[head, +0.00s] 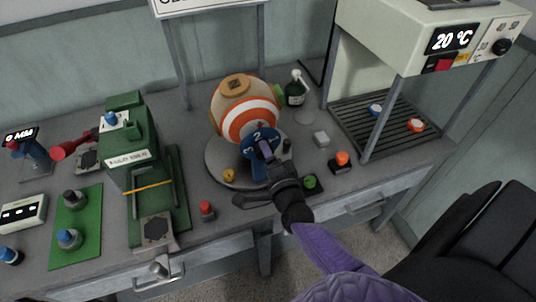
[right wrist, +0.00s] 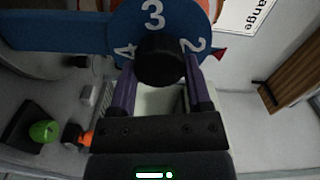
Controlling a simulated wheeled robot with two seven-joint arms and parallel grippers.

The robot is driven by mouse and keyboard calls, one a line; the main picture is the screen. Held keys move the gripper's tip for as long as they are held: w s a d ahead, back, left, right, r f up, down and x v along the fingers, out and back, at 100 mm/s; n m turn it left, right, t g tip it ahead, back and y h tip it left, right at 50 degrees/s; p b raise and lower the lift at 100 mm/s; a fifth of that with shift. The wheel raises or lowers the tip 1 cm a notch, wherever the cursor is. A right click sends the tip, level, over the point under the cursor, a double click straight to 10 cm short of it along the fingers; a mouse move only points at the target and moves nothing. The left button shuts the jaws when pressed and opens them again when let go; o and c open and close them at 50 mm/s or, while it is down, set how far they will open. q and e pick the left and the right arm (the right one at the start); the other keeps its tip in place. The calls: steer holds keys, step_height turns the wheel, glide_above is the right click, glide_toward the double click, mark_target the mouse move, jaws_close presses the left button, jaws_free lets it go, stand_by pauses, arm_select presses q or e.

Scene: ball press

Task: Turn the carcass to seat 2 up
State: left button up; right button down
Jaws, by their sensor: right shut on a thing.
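The carcass (head: 247,118) is a ball with orange, white and tan bands and a tan round patch (head: 235,86) on top. It sits over a round grey base (head: 216,165). A blue numbered dial (head: 250,143) is on its front; in the right wrist view the dial (right wrist: 153,18) shows 2, 3 and 4. The 2 is closest to a small red pointer (right wrist: 219,55). My right gripper (head: 265,152) is shut on the dial's black knob (right wrist: 160,62), with one purple finger on each side. The fingers hide part of the dial in the head view. My left gripper is not in view.
A green press (head: 128,155) stands left. A yellow piece (head: 229,175), a red-topped piece (head: 207,209) and a green ball (head: 310,182) sit around the base. A dark bottle (head: 295,93) is behind. An oven-like unit (head: 420,60) stands over a rack (head: 385,130) at right.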

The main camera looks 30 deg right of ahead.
steer(key=shift+f+m, duration=0.15)
steer(key=shift+m, duration=0.95)
steer(key=shift+m, duration=0.3)
steer(key=shift+c, duration=1.8)
jaws_free()
steer(key=o, duration=0.3)
steer(key=shift+o, duration=0.2)
steer(key=shift+s, duration=0.15)
